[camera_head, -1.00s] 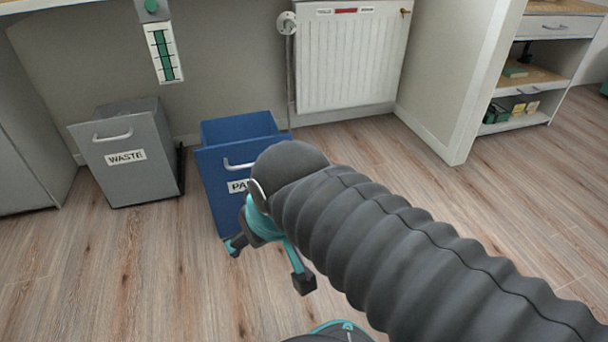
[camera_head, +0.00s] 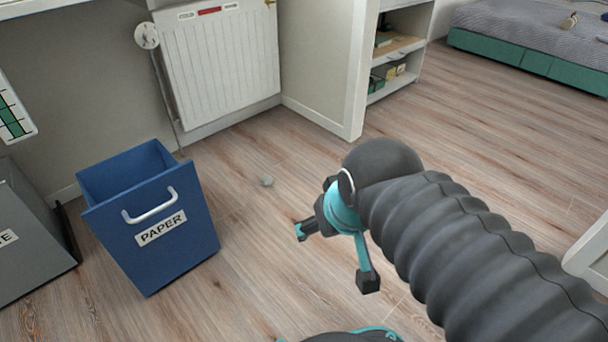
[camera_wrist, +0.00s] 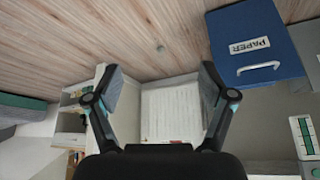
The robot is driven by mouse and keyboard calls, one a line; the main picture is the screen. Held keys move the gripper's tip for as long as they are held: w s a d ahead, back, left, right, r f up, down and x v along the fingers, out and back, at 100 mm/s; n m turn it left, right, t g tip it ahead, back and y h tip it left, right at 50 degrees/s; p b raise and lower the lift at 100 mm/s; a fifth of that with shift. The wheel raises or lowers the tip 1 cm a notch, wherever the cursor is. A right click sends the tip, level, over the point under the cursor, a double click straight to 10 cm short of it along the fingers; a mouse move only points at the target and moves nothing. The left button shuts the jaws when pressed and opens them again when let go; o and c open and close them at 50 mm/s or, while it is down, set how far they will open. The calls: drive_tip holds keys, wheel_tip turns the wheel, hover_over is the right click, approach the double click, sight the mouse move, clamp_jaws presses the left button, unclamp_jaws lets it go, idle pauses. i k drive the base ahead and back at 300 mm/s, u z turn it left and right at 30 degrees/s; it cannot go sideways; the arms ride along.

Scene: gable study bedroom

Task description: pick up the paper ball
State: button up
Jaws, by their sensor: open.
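A small greyish paper ball (camera_head: 267,181) lies on the wooden floor in the head view, to the right of the blue paper bin and in front of the radiator. Nothing hides the ball.
A blue bin labelled PAPER (camera_head: 185,262) stands left of the ball. A grey bin (camera_head: 32,262) is at the far left. The radiator (camera_head: 222,65) and a white partition (camera_head: 322,70) stand behind. A bed (camera_head: 500,40) is at the back right. The floor on the right is clear.

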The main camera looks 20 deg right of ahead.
sight(266, 180)
drive_tip(key=u, duration=0.7)
drive_tip(key=i, duration=1.15)
drive_tip(key=z, duration=2.15)
